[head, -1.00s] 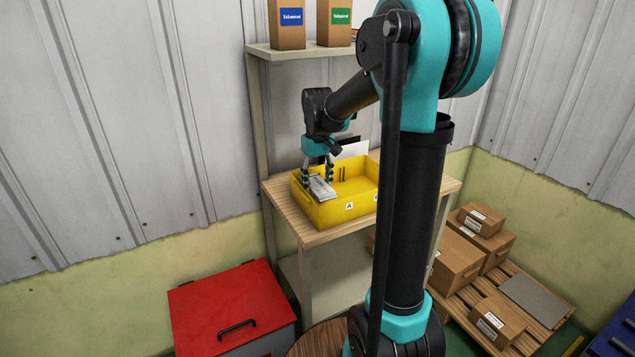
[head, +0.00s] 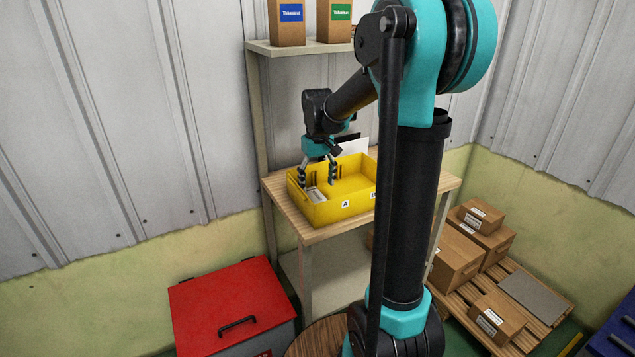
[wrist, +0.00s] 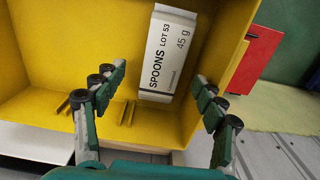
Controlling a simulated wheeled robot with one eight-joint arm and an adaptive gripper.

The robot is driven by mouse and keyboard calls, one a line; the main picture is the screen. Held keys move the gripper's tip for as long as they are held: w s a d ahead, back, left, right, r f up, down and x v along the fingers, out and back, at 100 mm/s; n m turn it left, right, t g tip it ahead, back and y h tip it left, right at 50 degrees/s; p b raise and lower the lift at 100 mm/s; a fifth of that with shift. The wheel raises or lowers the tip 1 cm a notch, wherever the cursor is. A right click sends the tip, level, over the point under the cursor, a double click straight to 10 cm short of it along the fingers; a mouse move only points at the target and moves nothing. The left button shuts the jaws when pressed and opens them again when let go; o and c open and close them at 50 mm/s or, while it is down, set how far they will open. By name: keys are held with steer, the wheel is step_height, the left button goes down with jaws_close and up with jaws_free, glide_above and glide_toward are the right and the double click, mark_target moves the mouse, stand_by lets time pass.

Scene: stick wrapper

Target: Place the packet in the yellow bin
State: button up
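The yellow bin (head: 345,210) stands on a wooden shelf table in the head view, and its yellow wall fills much of the wrist view (wrist: 35,75). The packet (wrist: 168,52) is white with the words "SPOONS LOT 53" and "45 g", and it lies inside the bin at the left end. In the head view the packet (head: 316,195) is small and partly hidden by the bin wall. My gripper (head: 317,182) is over the left part of the bin.
The wooden table (head: 276,188) has a little bare top left of the bin. Cartons (head: 287,28) stand on the upper shelf. A red lidded box (head: 228,303) sits on the floor. Brown boxes (head: 460,260) lie on a pallet at right.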

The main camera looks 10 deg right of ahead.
mark_target(318, 198)
step_height(318, 198, up, 9)
stand_by(0.7)
steer(key=shift+d+f, duration=0.1)
